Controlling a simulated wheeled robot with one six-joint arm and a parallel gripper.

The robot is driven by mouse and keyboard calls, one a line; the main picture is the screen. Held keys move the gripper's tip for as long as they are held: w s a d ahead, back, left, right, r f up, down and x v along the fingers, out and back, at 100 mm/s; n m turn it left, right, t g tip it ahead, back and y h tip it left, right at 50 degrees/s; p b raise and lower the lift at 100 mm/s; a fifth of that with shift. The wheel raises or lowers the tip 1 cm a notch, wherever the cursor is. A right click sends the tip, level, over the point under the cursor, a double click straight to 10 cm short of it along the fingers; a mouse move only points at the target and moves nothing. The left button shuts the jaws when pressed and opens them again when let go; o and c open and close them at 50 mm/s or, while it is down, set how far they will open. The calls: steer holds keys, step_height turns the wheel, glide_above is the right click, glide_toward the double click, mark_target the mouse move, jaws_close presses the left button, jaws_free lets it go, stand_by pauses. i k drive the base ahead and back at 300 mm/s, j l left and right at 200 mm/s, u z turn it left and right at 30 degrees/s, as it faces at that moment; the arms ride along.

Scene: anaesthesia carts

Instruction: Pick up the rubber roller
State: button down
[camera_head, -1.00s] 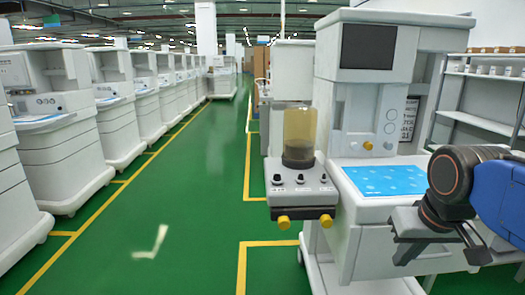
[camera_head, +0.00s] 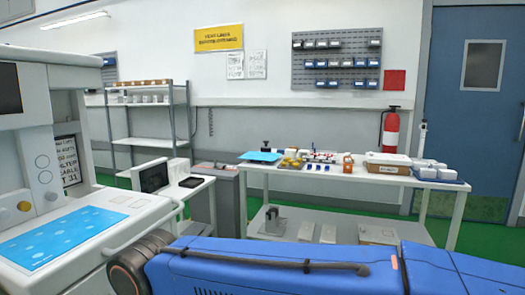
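I cannot make out a rubber roller for certain. A white workbench (camera_head: 440,183) stands at the back right with several small items on its top. A small dark upright item (camera_head: 265,146) stands at the bench's left end, behind a blue sheet (camera_head: 259,157); it is too small to identify. My blue arm crosses the bottom of the view, in front of the bench. My gripper is out of view, so its fingers are not shown.
An anaesthesia cart (camera_head: 118,246) with a blue mat (camera_head: 62,239) stands close at the left. A grey cabinet (camera_head: 228,203) stands left of the bench. A cardboard box (camera_head: 388,163), orange bottle (camera_head: 348,166) and white-and-blue bins (camera_head: 438,175) crowd the bench's right half.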

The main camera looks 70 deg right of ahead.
mark_target(267, 149)
steer(key=z, duration=2.05)
steer(key=u, duration=1.2)
steer(key=i+l+z, duration=0.1)
steer(key=z, duration=0.5)
steer(key=i+z, duration=0.35)
steer(key=i, duration=0.3)
steer(key=i+z, duration=0.4)
steer(key=i, duration=0.2)
